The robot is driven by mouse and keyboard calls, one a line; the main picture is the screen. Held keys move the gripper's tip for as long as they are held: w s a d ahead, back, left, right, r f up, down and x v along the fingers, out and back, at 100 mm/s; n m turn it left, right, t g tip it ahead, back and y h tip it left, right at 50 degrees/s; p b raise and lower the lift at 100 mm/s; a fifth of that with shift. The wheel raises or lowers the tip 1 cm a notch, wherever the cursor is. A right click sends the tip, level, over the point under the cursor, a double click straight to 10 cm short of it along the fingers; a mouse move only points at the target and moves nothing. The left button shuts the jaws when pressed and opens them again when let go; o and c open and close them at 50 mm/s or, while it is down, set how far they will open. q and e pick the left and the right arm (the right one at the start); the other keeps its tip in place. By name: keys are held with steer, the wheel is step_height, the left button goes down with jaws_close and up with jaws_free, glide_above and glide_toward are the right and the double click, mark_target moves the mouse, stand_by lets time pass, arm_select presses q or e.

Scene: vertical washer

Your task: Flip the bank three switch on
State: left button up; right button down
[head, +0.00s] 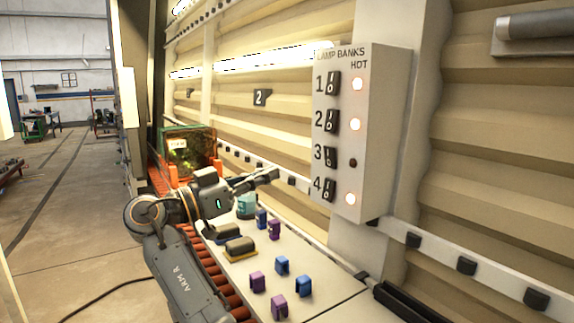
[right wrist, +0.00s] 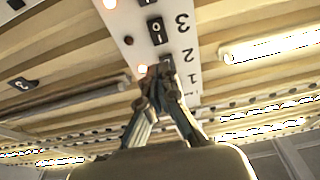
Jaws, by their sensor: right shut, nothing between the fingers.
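The lamp bank panel (head: 380,120) is a pale box on the wall, with several numbered black rocker switches and an indicator beside each. The bank three switch (head: 330,156) has a dark indicator (head: 352,163); indicators one, two and four glow. In the right wrist view, the panel appears upside down, with the bank three switch (right wrist: 156,30) above the fingertips. My right gripper (head: 274,174) is shut and empty, left of the panel and apart from it in the head view. In the wrist view its fingertips (right wrist: 160,78) overlap the bank two switch area. My left gripper is out of view.
A white worktop (head: 320,255) below the panel holds blue and purple blocks (head: 282,265) and dark-and-tan brushes or blocks (head: 240,248). An orange-framed clear box (head: 188,150) stands behind my right arm. Air between gripper and panel looks clear.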

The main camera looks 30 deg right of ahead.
mark_target(328, 151)
steer(key=d+p, duration=0.2)
steer(key=d, duration=0.1)
steer(key=d+r+p, duration=0.1)
steer(key=d+p, duration=0.1)
steer(key=d, duration=0.2)
steer(key=d+r+p, duration=0.1)
steer(key=d+p, duration=0.1)
steer(key=d, duration=0.2)
steer(key=shift+w+d+r, duration=0.15)
steer(key=shift+w+d, duration=0.05)
steer(key=shift+w, duration=0.2)
steer(key=shift+d+p, duration=0.35)
steer(key=shift+d, duration=0.3)
steer(key=shift+w, duration=0.1)
steer(key=shift+d+f+b, duration=0.15)
steer(key=shift+f+b, duration=0.05)
steer(key=shift+b, duration=0.65)
steer(key=shift+r, duration=0.3)
